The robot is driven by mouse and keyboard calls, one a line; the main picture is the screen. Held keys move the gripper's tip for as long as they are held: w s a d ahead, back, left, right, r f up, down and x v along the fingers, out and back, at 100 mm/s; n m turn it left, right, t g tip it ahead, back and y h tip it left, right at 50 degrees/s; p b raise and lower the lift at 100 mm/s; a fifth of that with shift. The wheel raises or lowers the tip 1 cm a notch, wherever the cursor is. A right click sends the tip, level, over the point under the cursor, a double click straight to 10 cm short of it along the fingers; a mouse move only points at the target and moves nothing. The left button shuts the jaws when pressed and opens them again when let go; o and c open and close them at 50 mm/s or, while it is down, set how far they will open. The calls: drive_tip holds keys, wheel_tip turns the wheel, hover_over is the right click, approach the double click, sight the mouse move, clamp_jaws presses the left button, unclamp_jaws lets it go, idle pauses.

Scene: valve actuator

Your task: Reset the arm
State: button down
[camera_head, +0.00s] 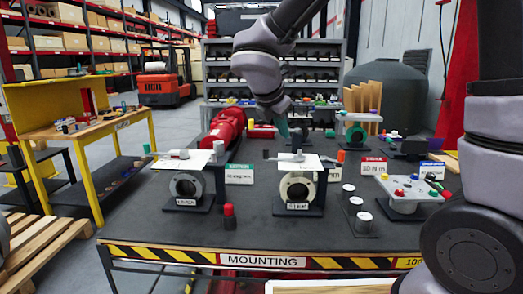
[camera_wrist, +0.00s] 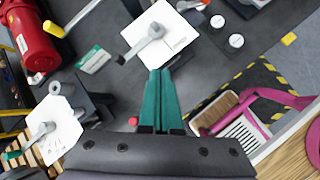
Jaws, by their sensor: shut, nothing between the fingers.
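My arm reaches in from the upper right of the head view, over the dark mounting table (camera_head: 270,236). My gripper (camera_head: 283,127) shows there as a small teal tip, partly hidden by the wrist. In the wrist view my gripper (camera_wrist: 160,72) has its two teal fingers together with nothing between them. Its tips appear just below a white plate (camera_wrist: 160,35) with a grey lever on it; whether they touch cannot be told. In the head view, two valve actuators with white top plates, one on the left (camera_head: 185,178) and one in the middle (camera_head: 297,183), stand on the table.
A red cylinder (camera_head: 224,128) lies behind the actuators. A small red-capped item (camera_head: 229,216) stands near the front. A holder with several white discs (camera_head: 359,213) and a white panel with knobs (camera_head: 408,189) are to the right. The table's front strip is mostly clear.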

drive_tip(key=s+d+r+m+y, duration=0.2)
drive_tip(key=d+m, duration=0.4)
drive_tip(key=m, duration=0.4)
drive_tip(key=s+d+r+m+y, duration=0.1)
drive_tip(key=s+d+r+m, duration=0.3)
drive_tip(key=m, duration=0.6)
drive_tip(key=s+d+r+m+y, duration=0.2)
drive_tip(key=s+d+m, duration=0.4)
drive_tip(key=d+m, duration=0.4)
drive_tip(key=shift+s+d+r+y, duration=0.15)
drive_tip(key=shift+s+r+y, duration=0.15)
drive_tip(key=shift+r, duration=0.6)
